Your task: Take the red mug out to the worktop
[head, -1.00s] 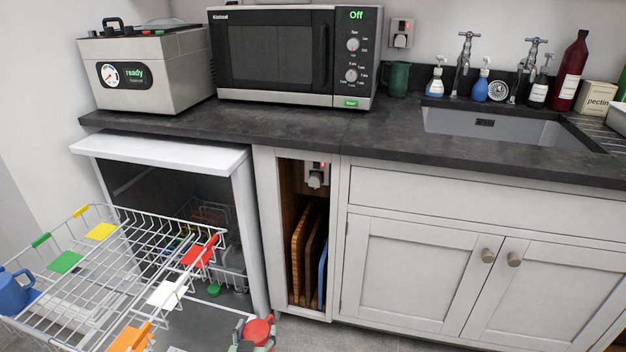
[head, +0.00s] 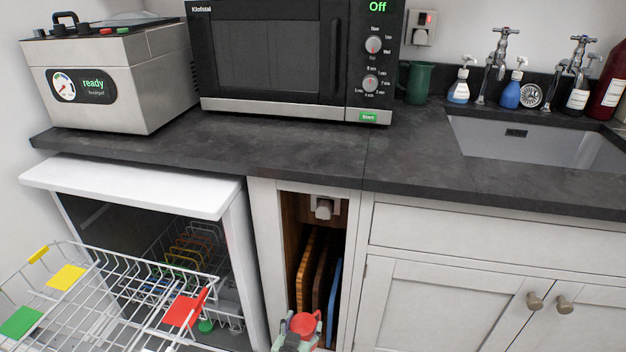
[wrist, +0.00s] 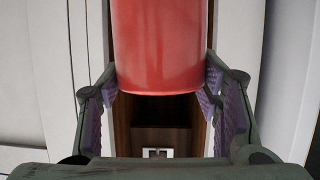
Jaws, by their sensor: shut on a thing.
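The red mug (wrist: 160,45) fills the upper middle of the wrist view, between the two fingers of my gripper (wrist: 160,92). My gripper is shut on it, with a purple pad at each side of the mug. In the head view the mug (head: 305,325) shows small at the bottom edge, with part of my gripper (head: 296,330) around it, in front of the narrow board slot and below worktop height. The dark worktop (head: 250,158) runs across the head view. Its stretch in front of the microwave is bare. The mug's handle cannot be made out.
A pulled-out wire rack (head: 110,290) with coloured tags is at the lower left, before the open dishwasher (head: 130,190). A microwave (head: 290,55), a steel appliance (head: 110,80) and a green mug (head: 418,82) stand on the worktop. The sink (head: 540,145) is at the right.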

